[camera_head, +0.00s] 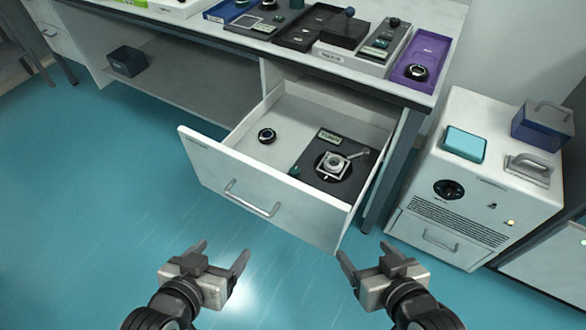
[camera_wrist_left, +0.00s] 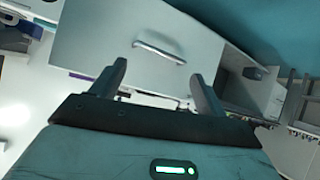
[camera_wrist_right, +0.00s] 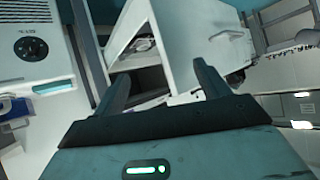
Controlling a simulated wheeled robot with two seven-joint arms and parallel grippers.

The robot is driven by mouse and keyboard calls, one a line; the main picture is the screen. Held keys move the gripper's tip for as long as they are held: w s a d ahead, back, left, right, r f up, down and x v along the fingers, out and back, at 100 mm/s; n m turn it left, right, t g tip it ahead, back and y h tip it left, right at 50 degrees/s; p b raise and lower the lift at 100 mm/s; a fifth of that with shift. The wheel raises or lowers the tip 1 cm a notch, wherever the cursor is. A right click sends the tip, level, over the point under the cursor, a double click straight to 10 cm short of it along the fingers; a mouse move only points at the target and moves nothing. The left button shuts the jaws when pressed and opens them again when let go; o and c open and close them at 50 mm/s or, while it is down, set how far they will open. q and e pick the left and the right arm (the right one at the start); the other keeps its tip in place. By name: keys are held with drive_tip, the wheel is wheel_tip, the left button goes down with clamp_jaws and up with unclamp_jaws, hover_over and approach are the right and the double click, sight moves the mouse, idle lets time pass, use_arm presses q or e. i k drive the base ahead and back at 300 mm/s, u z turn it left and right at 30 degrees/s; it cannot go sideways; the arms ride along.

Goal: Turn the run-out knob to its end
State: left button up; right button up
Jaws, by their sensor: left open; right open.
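I cannot read a label that names the run-out knob. A white cabinet (camera_head: 480,180) at the right has a round black dial (camera_head: 448,189) on its front, which also shows in the right wrist view (camera_wrist_right: 30,47). An open drawer (camera_head: 300,130) holds a dark plate (camera_head: 348,178) with a silver device and lever (camera_head: 335,163), a small green label and a small teal knob (camera_head: 294,171). My left gripper (camera_head: 222,256) is open and empty in front of the drawer, below its handle. My right gripper (camera_head: 362,262) is open and empty to its right. Neither touches anything.
The drawer's handle (camera_head: 250,200) faces me. A black ring (camera_head: 267,135) lies in the drawer. Several trays and devices stand on the table, including a purple tray (camera_head: 422,57). A teal box (camera_head: 464,144), a silver handled piece (camera_head: 530,168) and a blue box (camera_head: 543,124) sit on the cabinet.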

sight(294, 171)
drive_tip(key=k, duration=0.85)
drive_tip(key=u, duration=0.65)
drive_tip(key=i, duration=1.15)
